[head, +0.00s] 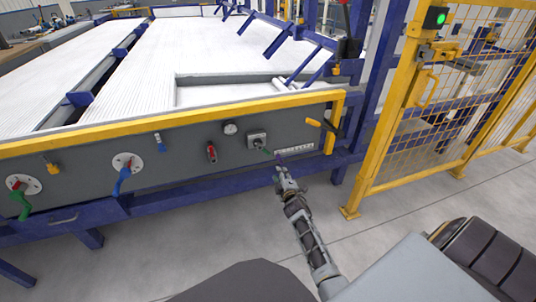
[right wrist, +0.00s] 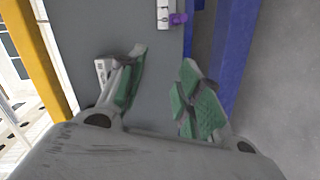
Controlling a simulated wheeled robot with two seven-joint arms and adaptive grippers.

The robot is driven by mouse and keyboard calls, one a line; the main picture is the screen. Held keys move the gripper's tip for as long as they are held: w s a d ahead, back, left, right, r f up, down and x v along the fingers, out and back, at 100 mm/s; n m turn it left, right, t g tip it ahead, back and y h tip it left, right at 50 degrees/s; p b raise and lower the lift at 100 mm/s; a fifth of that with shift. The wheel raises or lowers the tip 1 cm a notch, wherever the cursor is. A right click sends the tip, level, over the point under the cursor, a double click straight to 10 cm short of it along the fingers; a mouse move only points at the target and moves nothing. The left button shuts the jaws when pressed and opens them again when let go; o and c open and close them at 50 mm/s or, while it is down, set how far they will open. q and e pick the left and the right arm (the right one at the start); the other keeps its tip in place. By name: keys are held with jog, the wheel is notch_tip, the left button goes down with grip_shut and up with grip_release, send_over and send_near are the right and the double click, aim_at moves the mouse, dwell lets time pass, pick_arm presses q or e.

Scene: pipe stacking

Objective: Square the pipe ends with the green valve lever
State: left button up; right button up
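A green lever (head: 20,205) hangs from a round white flange with a red centre at the far left of the grey front panel. My right gripper (head: 283,176) is in front of the panel's lower right part, below and right of that smaller lever. In the right wrist view its green-padded fingers (right wrist: 162,88) are apart with nothing between them. Long white pipes (head: 190,50) appear to lie packed side by side on the bed. My left gripper is out of view.
A yellow mesh fence (head: 385,130) stands right. The floor in front is clear.

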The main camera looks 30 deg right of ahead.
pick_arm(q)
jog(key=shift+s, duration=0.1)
pick_arm(e)
jog(key=r+m, duration=0.1)
jog(key=a+r+m+t, duration=0.1)
jog(key=m, duration=0.1)
jog(key=w+a+r+m+t+y, duration=0.1)
jog(key=m, duration=0.1)
jog(key=shift+a+r, duration=0.1)
jog(key=shift+r, duration=0.2)
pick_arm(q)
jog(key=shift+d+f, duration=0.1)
